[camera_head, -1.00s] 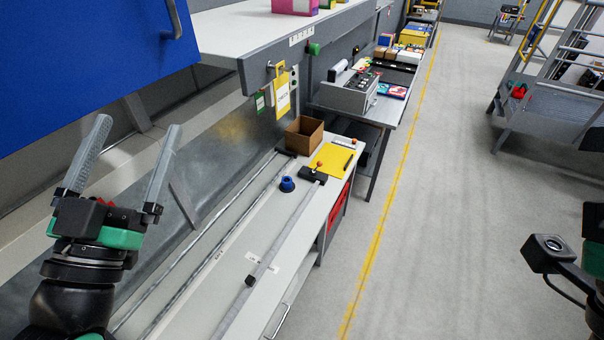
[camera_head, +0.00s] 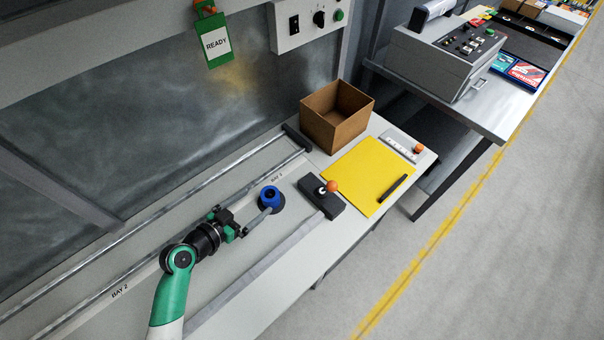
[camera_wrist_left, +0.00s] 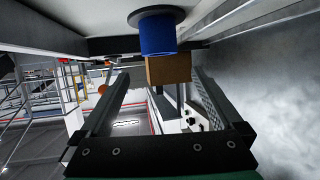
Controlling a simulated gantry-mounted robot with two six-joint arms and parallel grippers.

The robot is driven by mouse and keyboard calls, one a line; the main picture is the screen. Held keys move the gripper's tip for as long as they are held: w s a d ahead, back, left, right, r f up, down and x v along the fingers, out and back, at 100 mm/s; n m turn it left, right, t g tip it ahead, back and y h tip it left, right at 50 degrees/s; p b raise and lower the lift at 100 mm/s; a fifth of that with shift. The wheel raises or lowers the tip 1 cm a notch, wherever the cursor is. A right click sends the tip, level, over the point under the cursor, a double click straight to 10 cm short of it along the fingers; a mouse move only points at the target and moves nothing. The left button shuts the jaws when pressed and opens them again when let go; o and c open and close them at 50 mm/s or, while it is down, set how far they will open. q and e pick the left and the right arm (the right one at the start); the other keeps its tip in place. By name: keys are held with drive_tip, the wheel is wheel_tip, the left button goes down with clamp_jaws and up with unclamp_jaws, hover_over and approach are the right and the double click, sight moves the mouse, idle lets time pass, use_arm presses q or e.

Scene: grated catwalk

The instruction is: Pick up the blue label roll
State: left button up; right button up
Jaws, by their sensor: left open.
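The blue label roll (camera_head: 269,195) stands on a dark round base on the white bench, beside the BAY 3 label. It also shows in the left wrist view (camera_wrist_left: 158,38), at the top, where the picture is upside down. My left gripper (camera_head: 256,210) is open and empty, low over the bench just left of the roll, fingers pointing towards it. In the left wrist view the roll appears ahead of and between the two spread fingers (camera_wrist_left: 160,75), with no visible grip. One finger overlaps the base in the head view, so contact is unclear. My right gripper is out of view.
A black block with an orange knob (camera_head: 322,195) sits right of the roll. A yellow sheet (camera_head: 362,172) with a black pen, and an open cardboard box (camera_head: 336,128), lie beyond. Metal rails (camera_head: 150,222) run along the bench behind my left arm. A grey control console (camera_head: 445,60) stands farther back.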

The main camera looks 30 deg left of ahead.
sight(274, 191)
use_arm(q)
drive_tip(key=shift+w+f, duration=0.1)
drive_tip(key=shift+f, duration=0.45)
drive_tip(key=shift+s, duration=0.2)
drive_tip(key=shift+f, duration=0.2)
drive_tip(key=b+x, duration=0.1)
drive_tip(key=x, duration=0.4)
drive_tip(key=shift+w+d+b, duration=0.1)
drive_tip(key=shift+w+b, duration=0.2)
drive_tip(key=b+x, duration=0.2)
drive_tip(key=x, duration=0.3)
drive_tip(key=shift+w+f, duration=0.1)
drive_tip(key=shift+w, duration=0.05)
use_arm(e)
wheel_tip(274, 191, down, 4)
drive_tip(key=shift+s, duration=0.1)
use_arm(q)
drive_tip(key=shift+c, duration=0.2)
drive_tip(key=c, duration=1.4)
drive_tip(key=shift+o, duration=0.2)
